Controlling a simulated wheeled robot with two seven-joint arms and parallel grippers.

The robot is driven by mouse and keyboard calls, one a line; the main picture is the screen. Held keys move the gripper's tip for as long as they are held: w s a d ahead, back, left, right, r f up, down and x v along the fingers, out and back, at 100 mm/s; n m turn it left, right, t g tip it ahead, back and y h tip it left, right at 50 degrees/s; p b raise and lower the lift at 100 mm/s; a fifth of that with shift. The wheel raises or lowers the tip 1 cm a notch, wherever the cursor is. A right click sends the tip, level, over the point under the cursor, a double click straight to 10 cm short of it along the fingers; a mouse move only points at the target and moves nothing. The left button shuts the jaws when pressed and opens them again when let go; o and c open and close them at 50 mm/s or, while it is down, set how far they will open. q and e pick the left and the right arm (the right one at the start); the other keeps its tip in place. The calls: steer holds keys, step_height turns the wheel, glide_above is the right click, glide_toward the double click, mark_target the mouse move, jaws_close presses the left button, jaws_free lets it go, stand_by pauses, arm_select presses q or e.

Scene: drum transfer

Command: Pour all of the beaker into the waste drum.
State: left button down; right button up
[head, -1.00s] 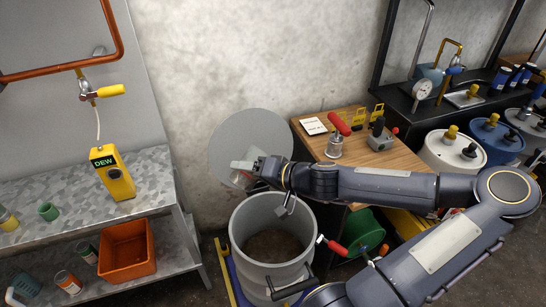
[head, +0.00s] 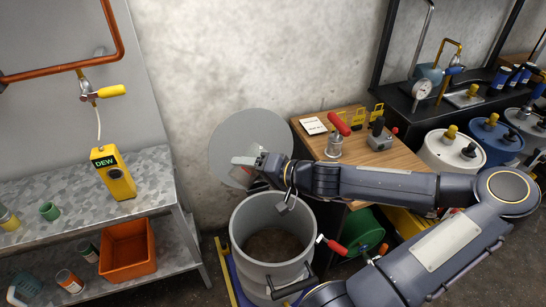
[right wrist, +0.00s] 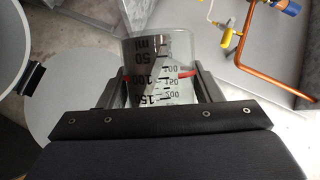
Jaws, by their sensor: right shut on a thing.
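The waste drum (head: 250,268) is a grey, open-topped drum in the lower middle of the head view, with a brownish interior. Its round grey lid (head: 250,130) stands raised behind it. My right gripper (head: 252,163) is above the drum's back left rim, in front of the lid. It is shut on the clear glass beaker (head: 241,178), which looks tilted. The beaker (right wrist: 158,62) also shows in the right wrist view between both fingers, with black volume marks. I cannot tell how much liquid is in it. My left gripper is not in view.
A steel bench (head: 150,170) with a yellow DEW meter (head: 113,175) and an orange bin (head: 127,250) is at left. A wooden table (head: 385,158) with small tools stands behind my right arm. A green drum (head: 364,232) sits below it. More drums stand at right.

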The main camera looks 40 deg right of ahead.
mark_target(255, 156)
steer(key=shift+r+m+y+p, duration=0.4)
steer(key=shift+r+m, duration=0.1)
steer(key=shift+m, duration=0.1)
stand_by(0.5)
steer(key=shift+w+d+r+m+y+p, duration=0.1)
steer(key=shift+d+r+m+y+p, duration=0.5)
steer(key=shift+p, duration=0.7)
steer(key=shift+d+r+m+t+p, duration=0.3)
steer(key=shift+d+r+m+p, duration=0.15)
steer(key=shift+m+p, duration=0.55)
stand_by(0.8)
